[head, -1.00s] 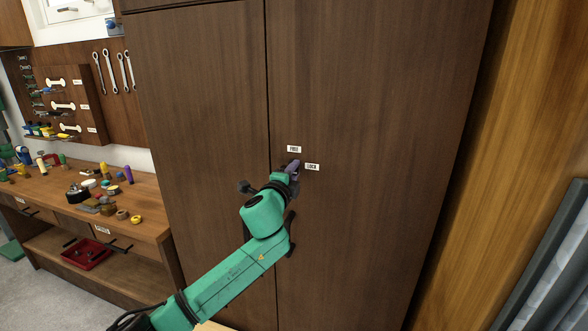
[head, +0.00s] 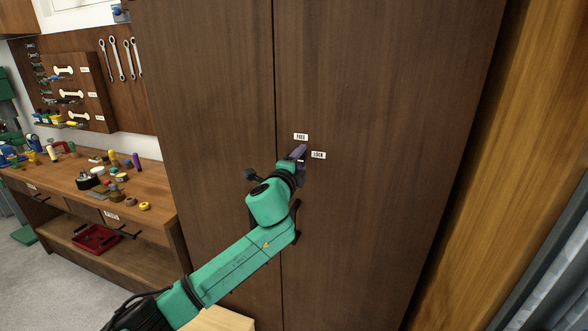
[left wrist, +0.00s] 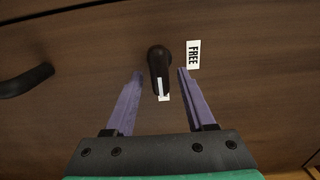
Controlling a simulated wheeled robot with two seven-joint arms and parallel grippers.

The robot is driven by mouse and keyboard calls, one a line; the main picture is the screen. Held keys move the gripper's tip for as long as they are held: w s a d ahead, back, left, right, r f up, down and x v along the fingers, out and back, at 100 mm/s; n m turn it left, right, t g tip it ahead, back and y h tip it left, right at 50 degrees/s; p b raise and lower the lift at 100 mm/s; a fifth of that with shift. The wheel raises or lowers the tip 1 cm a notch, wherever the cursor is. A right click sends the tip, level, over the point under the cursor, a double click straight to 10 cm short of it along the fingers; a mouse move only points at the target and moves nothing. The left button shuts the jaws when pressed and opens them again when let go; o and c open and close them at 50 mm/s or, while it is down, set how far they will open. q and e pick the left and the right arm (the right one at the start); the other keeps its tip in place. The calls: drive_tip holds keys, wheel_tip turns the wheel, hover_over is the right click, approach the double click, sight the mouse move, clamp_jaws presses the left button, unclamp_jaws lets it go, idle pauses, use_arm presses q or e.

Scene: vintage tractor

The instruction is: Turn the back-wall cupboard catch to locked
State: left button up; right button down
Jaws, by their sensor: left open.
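The catch (left wrist: 160,68) is a small dark lever with a white pointer line, on the brown cupboard door (head: 390,90). In the head view my gripper hides it. The FREE label (head: 300,137) is above it, and the LOCK label (head: 318,155) is to its right. In the left wrist view the FREE label (left wrist: 193,54) is beside the catch. The lever there points down the picture, overlapping a white patch that seems to be the LOCK label. My left gripper (head: 300,153) is open, its purple fingers (left wrist: 157,100) on either side of the lever with gaps. My right gripper is out of view.
A dark handle (left wrist: 27,80) is on the door, left of the catch in the wrist view. A workbench (head: 60,180) with loose items and a red tray (head: 97,238) stands at the left. A pale wooden block (head: 218,319) shows below my arm.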

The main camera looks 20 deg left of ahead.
use_arm(q)
drive_tip(key=s+b, duration=0.4)
drive_tip(key=s, duration=1)
drive_tip(key=shift+a, duration=0.45)
